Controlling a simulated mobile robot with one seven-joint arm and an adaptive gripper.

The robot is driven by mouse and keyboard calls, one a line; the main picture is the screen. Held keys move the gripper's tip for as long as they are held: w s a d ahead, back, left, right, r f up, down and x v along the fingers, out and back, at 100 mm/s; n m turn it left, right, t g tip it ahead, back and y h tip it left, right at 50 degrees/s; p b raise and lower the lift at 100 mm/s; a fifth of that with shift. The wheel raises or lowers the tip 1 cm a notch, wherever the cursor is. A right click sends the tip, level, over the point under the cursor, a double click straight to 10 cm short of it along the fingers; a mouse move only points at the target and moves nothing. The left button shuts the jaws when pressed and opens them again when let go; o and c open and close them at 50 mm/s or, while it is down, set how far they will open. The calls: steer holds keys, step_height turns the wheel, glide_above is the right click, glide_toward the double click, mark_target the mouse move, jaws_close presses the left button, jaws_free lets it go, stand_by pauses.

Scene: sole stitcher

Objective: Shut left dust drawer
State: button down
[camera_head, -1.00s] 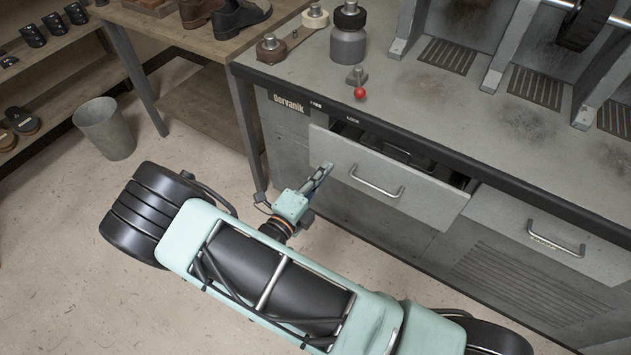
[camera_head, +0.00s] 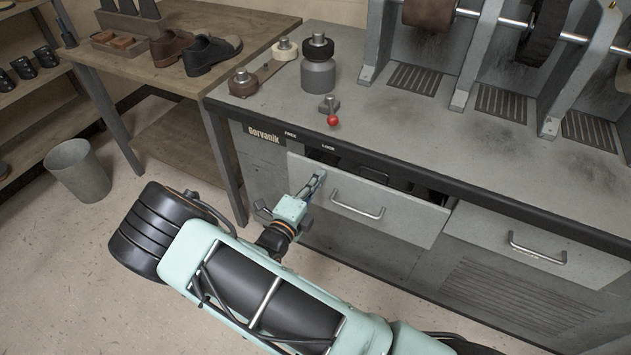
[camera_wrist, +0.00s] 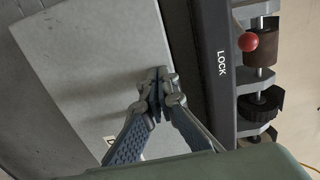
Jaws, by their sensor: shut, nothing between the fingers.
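The left dust drawer (camera_head: 388,207) is a grey drawer with a bar handle (camera_head: 357,205), under the bench top. It stands partly open, with a dark gap showing behind its front panel. My gripper (camera_head: 316,181) is shut and empty in front of the left part of that panel, left of the handle. In the wrist view my closed fingertips (camera_wrist: 156,76) overlap the upper part of the panel (camera_wrist: 95,75). I cannot tell whether they touch it.
The right drawer (camera_head: 560,245) looks closed. A lever with a red knob (camera_head: 333,120) stands on the bench top above, near "FREE" and "LOCK" labels. A wooden table (camera_head: 160,55) with shoes and a bin (camera_head: 77,172) are at the left.

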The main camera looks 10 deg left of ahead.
steer(key=x, duration=0.8)
steer(key=shift+r, duration=0.1)
steer(key=p+v, duration=0.2)
steer(key=v, duration=1.2)
steer(key=shift+s, duration=0.1)
